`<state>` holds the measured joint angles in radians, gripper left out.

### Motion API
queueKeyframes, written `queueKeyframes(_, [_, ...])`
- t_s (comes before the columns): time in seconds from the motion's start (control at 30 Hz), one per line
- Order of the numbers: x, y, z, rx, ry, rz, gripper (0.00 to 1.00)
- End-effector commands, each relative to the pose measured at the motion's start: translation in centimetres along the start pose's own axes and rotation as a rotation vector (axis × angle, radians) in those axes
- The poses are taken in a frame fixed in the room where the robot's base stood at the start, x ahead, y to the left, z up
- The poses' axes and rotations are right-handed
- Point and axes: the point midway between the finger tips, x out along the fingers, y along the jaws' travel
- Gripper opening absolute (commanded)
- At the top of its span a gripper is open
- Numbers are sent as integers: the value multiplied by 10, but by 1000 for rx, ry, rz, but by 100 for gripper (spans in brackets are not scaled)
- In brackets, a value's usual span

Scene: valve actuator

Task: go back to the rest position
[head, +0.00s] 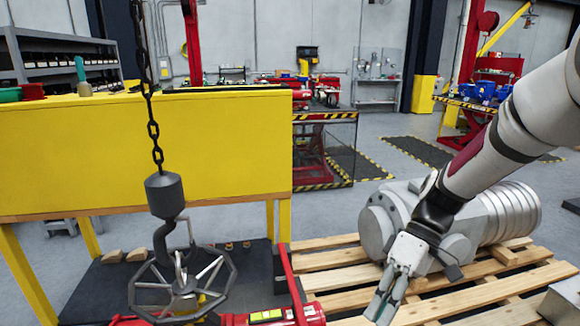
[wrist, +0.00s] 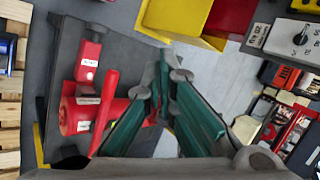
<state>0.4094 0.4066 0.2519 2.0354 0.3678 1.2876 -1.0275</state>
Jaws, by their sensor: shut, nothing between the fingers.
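My gripper (head: 382,306) hangs at the lower right in the head view, fingers pointing down, in front of a grey metal cylinder and above the wooden pallet (head: 330,277). In the wrist view its green-sided fingers (wrist: 164,75) come together at the tips, shut with nothing between them. A red valve body (head: 262,317) shows at the bottom edge of the head view. Red parts with white labels (wrist: 88,112) lie on a dark surface left of the fingers in the wrist view. The gripper looks clear of them.
A chain hook (head: 164,196) hangs by a grey spoked handwheel (head: 182,286) at the left. A yellow bench (head: 150,145) stands behind them. The large grey cylinder (head: 460,218) lies on the pallet close behind my gripper. Open grey floor (head: 335,212) lies between bench and cylinder.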

Motion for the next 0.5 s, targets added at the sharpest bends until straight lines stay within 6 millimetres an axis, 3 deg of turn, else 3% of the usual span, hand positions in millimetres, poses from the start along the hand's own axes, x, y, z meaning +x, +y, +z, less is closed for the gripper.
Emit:
queueKeyframes(0.1, [-14,-24,15,70,-9,138,0])
queueKeyframes(0.5, [-46,-90,71,304,128,536,0])
